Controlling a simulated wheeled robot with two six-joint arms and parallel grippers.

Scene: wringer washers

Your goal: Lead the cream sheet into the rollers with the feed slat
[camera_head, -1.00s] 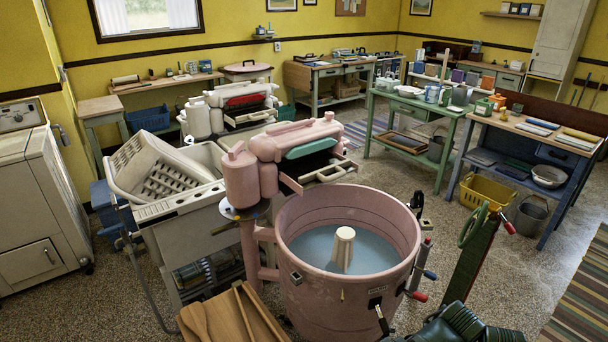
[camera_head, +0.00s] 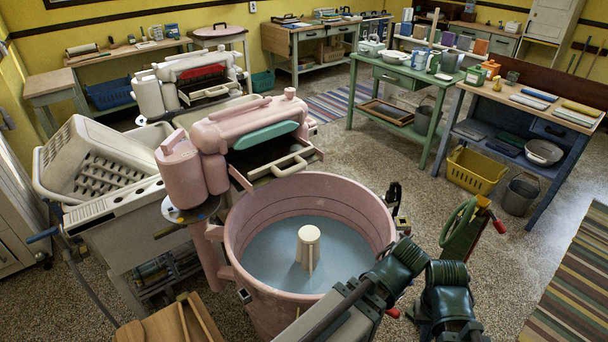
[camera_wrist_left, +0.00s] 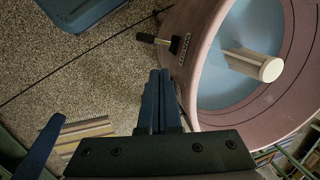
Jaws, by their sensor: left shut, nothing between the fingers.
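The pink wringer (camera_head: 245,125) stands beside the pink tub (camera_head: 378,215), with a dark opening under its teal bar (camera_head: 268,136); the rollers are not clearly visible. Bluish water and a cream agitator post (camera_head: 309,245) are in the tub. I cannot make out a cream sheet. Thin wooden sticks (camera_head: 205,318) lie on a wooden board at the lower left; I cannot tell whether one is the feed slat. My left gripper (camera_wrist_left: 159,75) is shut and empty in the left wrist view, beside the outside of the tub (camera_wrist_left: 190,75). My right gripper is not in view.
A white basket (camera_head: 90,160) sits on the sink left of the wringer. A green stand with a wheel (camera_head: 465,228) is right of the tub. A yellow basket (camera_head: 475,170) is under the blue workbench (camera_head: 535,135). Speckled floor (camera_head: 420,180) is open between them.

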